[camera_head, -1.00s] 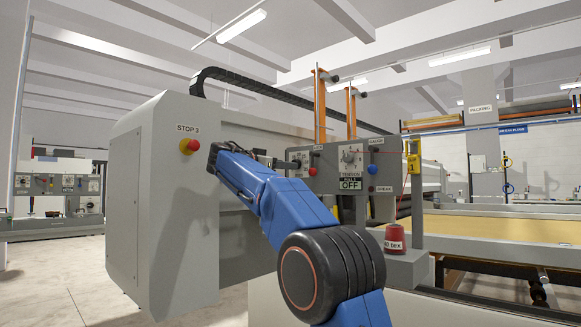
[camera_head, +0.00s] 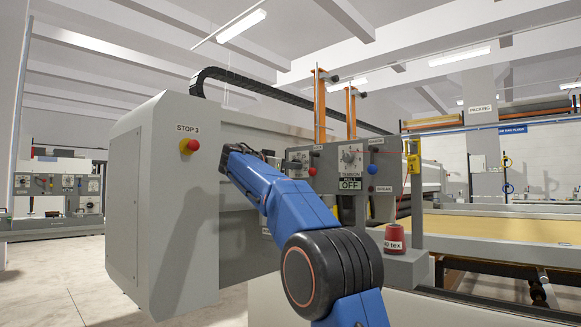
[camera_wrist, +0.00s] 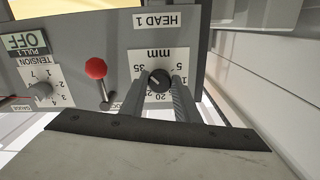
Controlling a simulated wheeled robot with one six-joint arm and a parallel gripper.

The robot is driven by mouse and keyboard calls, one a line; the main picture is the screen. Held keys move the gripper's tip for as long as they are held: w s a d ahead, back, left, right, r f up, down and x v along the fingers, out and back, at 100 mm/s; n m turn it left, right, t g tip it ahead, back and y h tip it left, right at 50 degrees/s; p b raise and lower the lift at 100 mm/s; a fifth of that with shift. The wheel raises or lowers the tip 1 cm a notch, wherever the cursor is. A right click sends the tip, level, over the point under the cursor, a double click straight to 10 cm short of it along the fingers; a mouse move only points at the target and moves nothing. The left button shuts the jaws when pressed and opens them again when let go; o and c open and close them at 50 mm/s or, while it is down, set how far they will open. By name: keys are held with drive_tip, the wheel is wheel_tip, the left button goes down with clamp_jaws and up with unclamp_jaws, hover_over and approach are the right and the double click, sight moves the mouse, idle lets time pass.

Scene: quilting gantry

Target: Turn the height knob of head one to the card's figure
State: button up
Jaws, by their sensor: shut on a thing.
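The black height knob (camera_wrist: 159,82) sits on a white "mm" dial plate (camera_wrist: 158,56) under the label HEAD 1, seen upside down in the wrist view. A small pale mark shows on the knob's upper left in that view. Figures including 35, 5 and 20 ring it; some are hidden by the fingers. My gripper (camera_wrist: 160,80) has one finger on each side of the knob and is shut on it. In the head view my gripper (camera_head: 282,164) reaches the left end of the grey control panel (camera_head: 329,183), and the knob is hidden there. I cannot make out a card with a figure.
Beside the dial are a red-balled lever (camera_wrist: 96,70) and a tension knob (camera_wrist: 40,91) with an OFF sign (camera_wrist: 24,41). A red stop button (camera_head: 189,146) is on the grey cabinet (camera_head: 165,215). A red cone (camera_head: 394,237) stands right of the panel.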

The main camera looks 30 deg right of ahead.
drive_tip(key=shift+n, duration=0.3)
drive_tip(key=n, duration=2.6)
drive_tip(key=shift+s+r, duration=0.15)
drive_tip(key=shift+r, duration=0.05)
drive_tip(key=shift+n, duration=0.3)
drive_tip(key=o, duration=1.1)
drive_tip(key=shift+c, duration=0.2)
drive_tip(key=shift+s+a, duration=0.1)
